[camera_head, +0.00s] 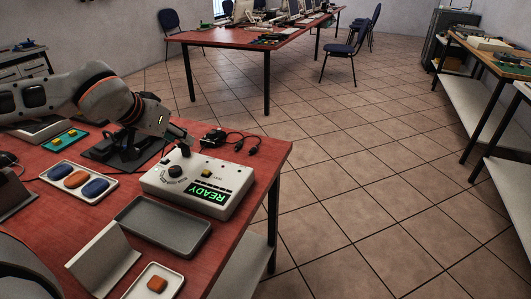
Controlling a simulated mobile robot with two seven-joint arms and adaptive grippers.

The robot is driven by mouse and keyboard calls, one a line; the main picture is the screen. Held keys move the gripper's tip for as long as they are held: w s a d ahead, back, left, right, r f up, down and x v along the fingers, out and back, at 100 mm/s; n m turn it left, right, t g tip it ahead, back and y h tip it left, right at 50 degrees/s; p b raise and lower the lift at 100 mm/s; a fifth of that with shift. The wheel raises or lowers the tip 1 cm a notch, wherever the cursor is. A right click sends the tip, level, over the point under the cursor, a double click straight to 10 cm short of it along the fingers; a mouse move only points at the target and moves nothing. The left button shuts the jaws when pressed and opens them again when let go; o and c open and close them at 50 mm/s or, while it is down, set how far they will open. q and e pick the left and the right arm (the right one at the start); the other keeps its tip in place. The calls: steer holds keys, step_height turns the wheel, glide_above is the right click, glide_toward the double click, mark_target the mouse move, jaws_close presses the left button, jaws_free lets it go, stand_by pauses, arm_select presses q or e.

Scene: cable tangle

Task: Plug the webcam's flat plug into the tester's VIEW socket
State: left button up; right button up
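The tester (198,184) is a pale box on the red table, with a dark knob, a small yellow part and a lit green display reading READY. No socket label is legible, so I cannot pick out the VIEW socket. Black cables with small dark ends (240,141) lie behind the tester. A dark lump beside them may be the webcam; I cannot tell which end is the flat plug. My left gripper (182,138) reaches in from the left over the tester's back left edge. Its fingertips are small and dark, and their opening is unclear. My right gripper is out of view.
A tray (49,180) with blue and orange pieces sits left of the tester. An empty grey tray (143,235) lies in front, near a pale angled stand (103,262) and a small tray with an orange piece (157,284). The table's right edge is close to the tester.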

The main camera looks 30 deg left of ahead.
arm_select(q)
steer(key=shift+d+f, duration=0.3)
steer(key=shift+d, duration=0.6)
steer(key=shift+d+f, duration=0.25)
steer(key=shift+d, duration=0.65)
steer(key=d, duration=0.7)
steer(key=shift+w, duration=0.25)
steer(key=s+d+r+p, duration=0.1)
steer(key=d+r, duration=0.2)
steer(key=d, duration=0.5)
steer(key=s+d+r+m+g+p, duration=0.1)
steer(key=d+r, duration=0.2)
steer(key=d, duration=0.5)
steer(key=shift+s+r+h, duration=0.15)
steer(key=shift+s+h, duration=0.05)
steer(key=shift+h, duration=0.2)
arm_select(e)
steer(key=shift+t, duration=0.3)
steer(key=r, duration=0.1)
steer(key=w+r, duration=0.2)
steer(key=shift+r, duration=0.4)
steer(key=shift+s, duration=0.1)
